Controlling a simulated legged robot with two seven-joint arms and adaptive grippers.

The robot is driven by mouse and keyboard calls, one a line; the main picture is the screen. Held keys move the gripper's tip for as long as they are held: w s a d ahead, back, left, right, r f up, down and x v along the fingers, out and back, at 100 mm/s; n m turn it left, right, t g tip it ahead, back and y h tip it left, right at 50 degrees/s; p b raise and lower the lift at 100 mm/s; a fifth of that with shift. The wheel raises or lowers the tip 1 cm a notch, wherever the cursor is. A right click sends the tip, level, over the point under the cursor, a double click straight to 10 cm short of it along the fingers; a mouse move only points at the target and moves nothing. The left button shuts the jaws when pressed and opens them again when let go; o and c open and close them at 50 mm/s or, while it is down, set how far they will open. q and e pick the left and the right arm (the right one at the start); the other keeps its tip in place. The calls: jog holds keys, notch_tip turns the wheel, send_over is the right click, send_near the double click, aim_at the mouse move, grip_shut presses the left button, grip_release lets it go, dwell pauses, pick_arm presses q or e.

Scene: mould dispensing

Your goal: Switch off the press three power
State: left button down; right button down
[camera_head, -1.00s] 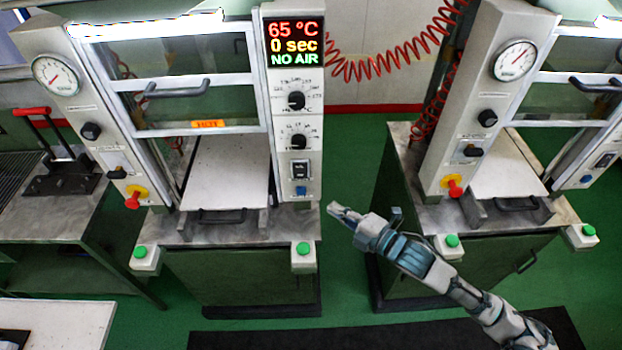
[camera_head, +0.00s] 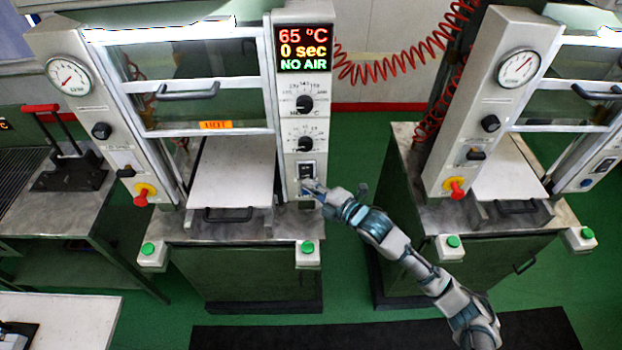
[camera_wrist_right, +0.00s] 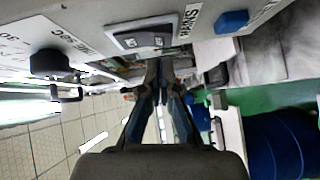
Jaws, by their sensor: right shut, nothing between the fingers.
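The middle press has a control panel (camera_head: 297,120) with a lit display (camera_head: 304,49) reading 65 °C, 0 sec, NO AIR. Its black rocker power switch (camera_head: 306,170) sits low on the panel, below two dials. In the right wrist view the rocker (camera_wrist_right: 145,40) sits in a grey plate left of a blue button (camera_wrist_right: 232,20). My right gripper (camera_head: 310,187) is shut and empty, just below the rocker in the head view. In the wrist view its fingertips (camera_wrist_right: 159,66) are close to the rocker plate; contact cannot be told. My left gripper is not in view.
Two knobs (camera_head: 304,104) sit above the rocker. A green button box (camera_head: 307,252) is below the panel. A second press (camera_head: 492,110) with a red emergency knob (camera_head: 456,188) stands to the right, with a red coiled hose (camera_head: 400,65) behind. Green floor lies between the presses.

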jog(key=shift+w+a+f, duration=0.1)
jog(key=shift+w+a, duration=0.1)
jog(key=shift+w, duration=0.65)
jog(key=shift+d, duration=0.3)
jog(key=shift+w+f+b, duration=0.1)
jog(key=shift+f+b, duration=0.1)
jog(key=shift+b, duration=0.2)
jog(key=shift+r, duration=0.15)
